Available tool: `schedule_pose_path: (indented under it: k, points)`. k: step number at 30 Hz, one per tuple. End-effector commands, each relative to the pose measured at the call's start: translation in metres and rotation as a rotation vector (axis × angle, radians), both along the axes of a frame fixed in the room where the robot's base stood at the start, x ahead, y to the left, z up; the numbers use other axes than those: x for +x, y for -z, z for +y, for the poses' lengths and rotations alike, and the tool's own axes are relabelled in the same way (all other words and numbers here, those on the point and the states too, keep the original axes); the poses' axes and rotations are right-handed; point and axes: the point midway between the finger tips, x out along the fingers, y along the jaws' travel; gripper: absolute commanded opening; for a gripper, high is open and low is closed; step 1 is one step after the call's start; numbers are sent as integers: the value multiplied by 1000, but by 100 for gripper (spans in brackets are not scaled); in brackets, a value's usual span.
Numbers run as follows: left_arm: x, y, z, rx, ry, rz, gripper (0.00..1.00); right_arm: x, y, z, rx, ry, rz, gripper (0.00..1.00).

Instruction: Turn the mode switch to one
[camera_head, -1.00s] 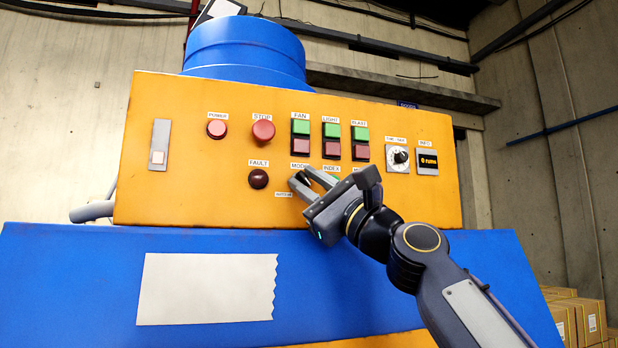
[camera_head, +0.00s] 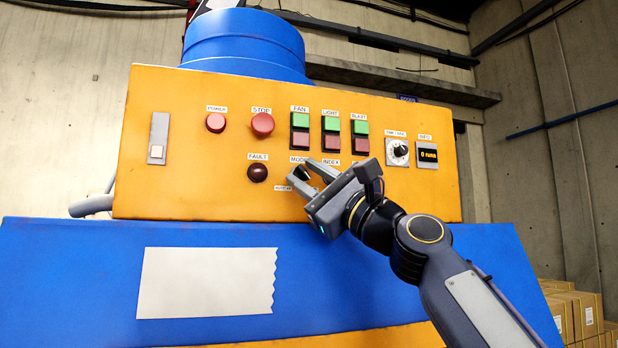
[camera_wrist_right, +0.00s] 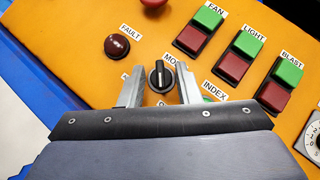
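The mode switch (camera_wrist_right: 161,76) is a black rotary knob with a pale pointer line, under the MODE label on the orange panel (camera_head: 190,190). In the right wrist view it sits between the two fingertips of my right gripper (camera_wrist_right: 158,82). The fingers are apart, with gaps on both sides of the knob. In the head view my right gripper (camera_head: 308,176) is at the panel below the FAN buttons and hides most of the switch. The position marks around the knob are partly covered by the fingers. My left gripper is out of view.
The red fault lamp (camera_head: 257,172) is left of the switch. The red stop button (camera_head: 262,125) and the green and red fan buttons (camera_head: 300,131) are above. The index control is close on the right, partly hidden. A time dial (camera_head: 398,152) and info display (camera_head: 428,155) are farther right.

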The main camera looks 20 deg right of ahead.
Motion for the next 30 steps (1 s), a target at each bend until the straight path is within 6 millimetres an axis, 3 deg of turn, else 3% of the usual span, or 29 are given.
schedule_pose_path:
  k: [12, 30]
  points:
    - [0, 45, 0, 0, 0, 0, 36, -44, 38, -31, -1, 3, -1, 30]
    - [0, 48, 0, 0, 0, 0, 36, -53, 41, -37, -1, 1, 0, 30]
